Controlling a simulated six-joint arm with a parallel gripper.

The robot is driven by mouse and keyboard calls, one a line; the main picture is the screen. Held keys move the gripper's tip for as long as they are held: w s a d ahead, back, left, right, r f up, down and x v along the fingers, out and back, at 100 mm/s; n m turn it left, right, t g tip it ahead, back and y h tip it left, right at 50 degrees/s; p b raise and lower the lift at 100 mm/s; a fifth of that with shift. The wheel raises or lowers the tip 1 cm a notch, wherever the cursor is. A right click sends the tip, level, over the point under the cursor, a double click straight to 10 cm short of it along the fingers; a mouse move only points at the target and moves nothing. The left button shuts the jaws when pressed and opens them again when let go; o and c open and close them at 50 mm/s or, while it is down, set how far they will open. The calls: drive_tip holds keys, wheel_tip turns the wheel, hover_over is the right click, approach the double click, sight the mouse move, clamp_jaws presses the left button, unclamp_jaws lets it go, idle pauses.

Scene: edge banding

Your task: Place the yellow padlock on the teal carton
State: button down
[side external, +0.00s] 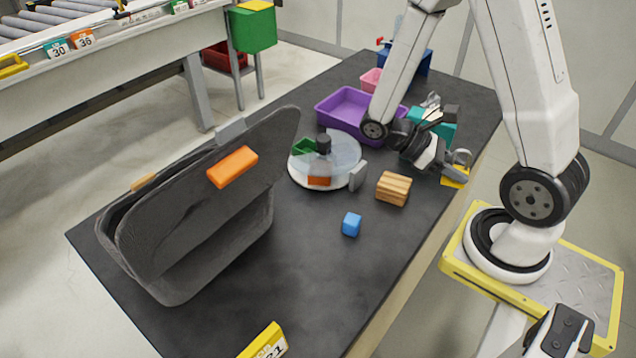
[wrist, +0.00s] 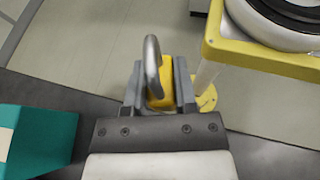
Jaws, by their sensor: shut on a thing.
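The yellow padlock (wrist: 164,90) with its grey shackle is between the jaws of my gripper (wrist: 157,95), which is shut on it, in the wrist view. In the side view the padlock (side external: 456,176) is at the right edge of the dark table, below my gripper (side external: 448,163), its shackle at the upper right. The teal carton (wrist: 38,142) is at the left of the wrist view, apart from the jaws. In the side view the teal carton (side external: 442,131) is behind my gripper and partly hidden by it.
A wooden block (side external: 393,188), a blue cube (side external: 351,224) and a round turntable (side external: 300,172) with items stand nearby on the dark table (side external: 300,285). A purple tray (side external: 338,108) lies beyond.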

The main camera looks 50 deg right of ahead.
drive_tip(key=w+d+r+n+t+h, duration=0.3)
drive_tip(key=d+r+n+t+h, duration=0.5)
drive_tip(key=d, duration=0.7)
drive_tip(key=shift+w+r+n, duration=0.4)
drive_tip(key=shift+r+n, duration=0.6)
drive_tip(key=shift+r, duration=0.35)
hover_over(434, 117)
drive_tip(key=s, duration=0.1)
drive_tip(key=f, duration=0.5)
drive_tip(key=a+f, duration=0.1)
drive_tip(key=f, duration=0.2)
drive_tip(key=shift+w+d+f, duration=0.45)
drive_tip(key=shift+d+f, duration=0.05)
drive_tip(key=shift+f, duration=0.2)
